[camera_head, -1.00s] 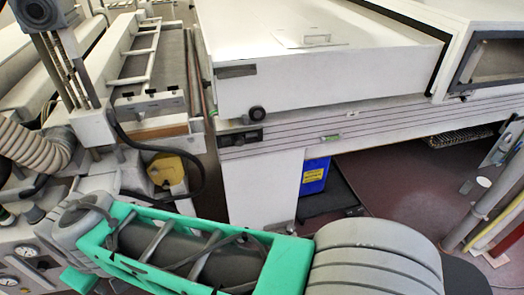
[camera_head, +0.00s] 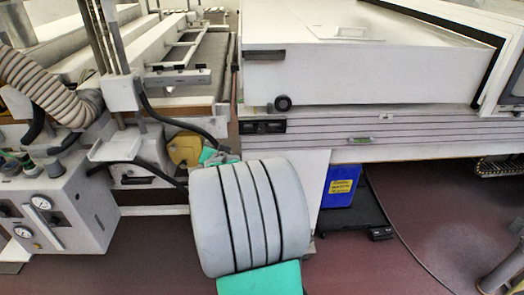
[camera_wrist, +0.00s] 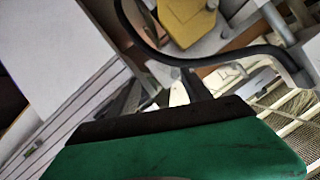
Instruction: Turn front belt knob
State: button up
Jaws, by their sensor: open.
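A black round knob (camera_head: 283,103) sits low on the front of the white tunnel housing (camera_head: 375,75), near its left corner. A small black panel (camera_head: 262,127) is just below it on the grey striped rail (camera_head: 420,128); its details are too small to tell. I cannot tell for certain which of these is the front belt knob. In the head view my gripper is mostly hidden behind my grey arm link, below the panel. In the wrist view my gripper (camera_wrist: 160,95) shows dark fingers beyond the green wrist body, open with nothing seen between them. No knob is clear there.
A yellow part (camera_head: 185,148) and a black hose (camera_head: 165,120) are left of my arm; the hose passes close in the wrist view. A gauge box (camera_head: 60,215) stands at left. A blue bin (camera_head: 342,185) is under the tunnel.

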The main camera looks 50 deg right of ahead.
aim_at(261, 130)
jog(key=s+d+f+m+h+b, duration=0.25)
jog(key=s+d+m+h, duration=0.35)
jog(key=d, duration=0.7)
jog(key=shift+n, duration=0.6)
jog(key=x, duration=0.5)
jog(key=s+x, duration=0.1)
jog(key=x, duration=0.1)
jog(key=shift+w+d+r, duration=0.1)
jog(key=shift+w+d, duration=0.05)
jog(key=shift+d, duration=0.4)
jog(key=shift+c, duration=0.6)
grip_shut()
jog(key=shift+a, duration=0.15)
